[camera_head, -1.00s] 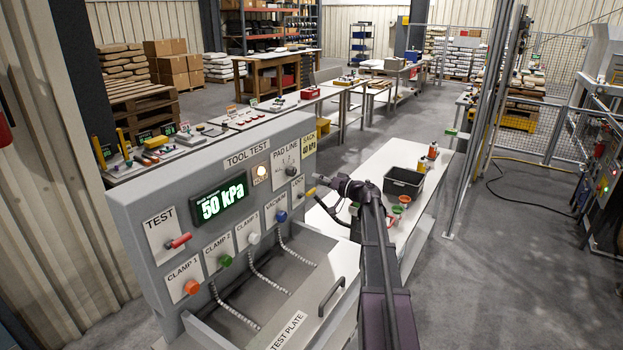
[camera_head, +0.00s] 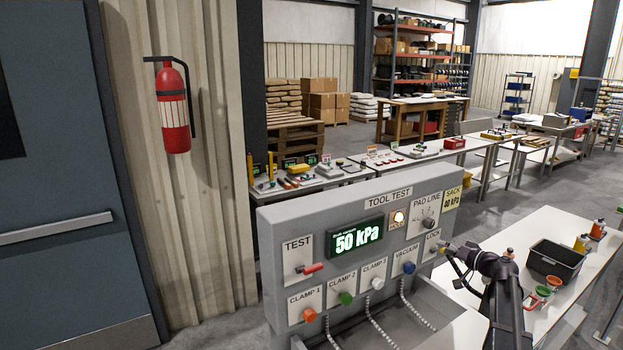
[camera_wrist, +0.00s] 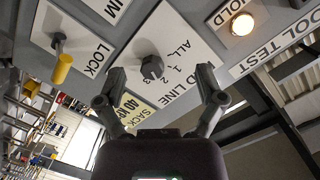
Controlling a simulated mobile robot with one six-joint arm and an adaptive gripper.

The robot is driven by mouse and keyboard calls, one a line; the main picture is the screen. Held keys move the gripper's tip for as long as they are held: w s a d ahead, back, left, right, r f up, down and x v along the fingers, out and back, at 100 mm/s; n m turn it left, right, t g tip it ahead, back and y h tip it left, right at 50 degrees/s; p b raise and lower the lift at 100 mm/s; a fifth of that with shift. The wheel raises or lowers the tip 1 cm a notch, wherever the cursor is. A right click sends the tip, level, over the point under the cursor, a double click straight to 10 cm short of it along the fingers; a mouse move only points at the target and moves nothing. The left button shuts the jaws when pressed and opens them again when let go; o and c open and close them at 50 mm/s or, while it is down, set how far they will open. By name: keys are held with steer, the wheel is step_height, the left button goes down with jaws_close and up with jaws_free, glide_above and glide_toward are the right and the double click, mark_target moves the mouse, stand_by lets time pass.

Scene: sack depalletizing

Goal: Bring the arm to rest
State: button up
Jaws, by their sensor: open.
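My gripper (camera_wrist: 162,78) is open and empty in the wrist view, its two fingers apart in front of the panel's PAD LINE knob (camera_wrist: 152,67). Whether a finger touches the panel cannot be told. The yellow-tipped LOCK lever (camera_wrist: 63,68) is left of the fingers. In the head view my dark arm (camera_head: 497,290) rises from the bottom right, bent, with its end close to the LOCK lever at the right side of the grey tool test panel (camera_head: 275,240). The gripper's fingers are too small to make out there. The panel display (camera_head: 356,238) reads 50 kPa.
A white table (camera_head: 540,225) with a black bin (camera_head: 555,262) and small coloured cups is right of my arm. Hoses hang below the panel. A fire extinguisher (camera_head: 173,110) and a blue door (camera_head: 60,200) are at left. Benches stand behind the panel.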

steer(key=s+a+f+n+g+h+b, duration=0.1)
steer(key=s+a+f+g, duration=0.5)
steer(key=a, duration=0.5)
steer(key=s+a+f+n+g+h, duration=0.1)
steer(key=s+a+f+g, duration=0.2)
steer(key=s+a+f, duration=0.6)
steer(key=s+a+f+g+h, duration=0.1)
steer(key=s+a+h, duration=0.1)
steer(key=s, duration=0.3)
steer(key=s+a+f+g+h, duration=0.1)
steer(key=s+a+g+h, duration=0.1)
steer(key=s, duration=0.3)
steer(key=s+a+f+g+h+b, duration=0.1)
steer(key=s+a+g+h, duration=0.1)
steer(key=s+a+h, duration=0.1)
steer(key=shift+s+f, duration=0.35)
steer(key=shift+s, duration=0.55)
steer(key=shift+w, duration=0.1)
